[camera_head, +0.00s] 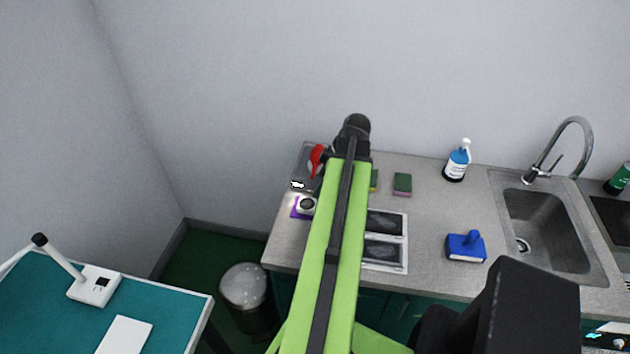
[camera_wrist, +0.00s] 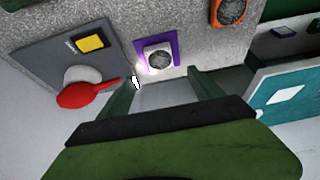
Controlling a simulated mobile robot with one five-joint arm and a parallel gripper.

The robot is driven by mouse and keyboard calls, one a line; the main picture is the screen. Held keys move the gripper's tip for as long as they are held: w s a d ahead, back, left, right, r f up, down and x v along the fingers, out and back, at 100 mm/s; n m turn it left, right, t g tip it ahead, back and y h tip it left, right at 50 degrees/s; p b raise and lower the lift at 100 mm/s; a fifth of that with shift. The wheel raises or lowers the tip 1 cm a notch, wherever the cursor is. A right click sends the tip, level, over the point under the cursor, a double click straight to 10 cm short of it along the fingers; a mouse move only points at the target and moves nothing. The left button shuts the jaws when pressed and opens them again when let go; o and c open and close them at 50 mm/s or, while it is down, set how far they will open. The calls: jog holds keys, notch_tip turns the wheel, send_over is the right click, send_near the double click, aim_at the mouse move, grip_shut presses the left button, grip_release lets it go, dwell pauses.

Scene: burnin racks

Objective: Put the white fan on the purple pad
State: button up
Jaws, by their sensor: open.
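The white fan (camera_head: 308,204), a small square with a dark round grille, appears to sit flat on the purple pad (camera_head: 294,211) at the left end of the counter. In the wrist view the white fan (camera_wrist: 159,56) has purple pad (camera_wrist: 141,43) showing around its edges. My gripper (camera_wrist: 160,82) is open and empty, its two dark green fingers apart. The fan lies beyond the fingertips, between their lines, and apart from them. In the head view my arm hides the gripper's fingers.
A grey panel (camera_wrist: 40,62) with a red lever (camera_wrist: 88,93) and yellow square is beside the pad. An orange fan (camera_wrist: 228,12) lies on the other side.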

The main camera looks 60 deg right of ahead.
jog(key=shift+s+r, duration=0.1)
jog(key=shift+r, duration=0.05)
jog(key=w+a+f+m+g, duration=0.1)
jog(key=w+a+g, duration=0.2)
jog(key=w+a, duration=1.65)
jog(key=w+a+m, duration=0.1)
jog(key=w+a, duration=0.2)
jog(key=a, duration=1.3)
jog(key=w+a+m+g+h, duration=0.1)
jog(key=w+a, duration=0.3)
jog(key=a, duration=1.2)
jog(key=shift+w+a+f, duration=0.15)
jog(key=shift+a+f, duration=0.05)
jog(key=shift+f, duration=0.2)
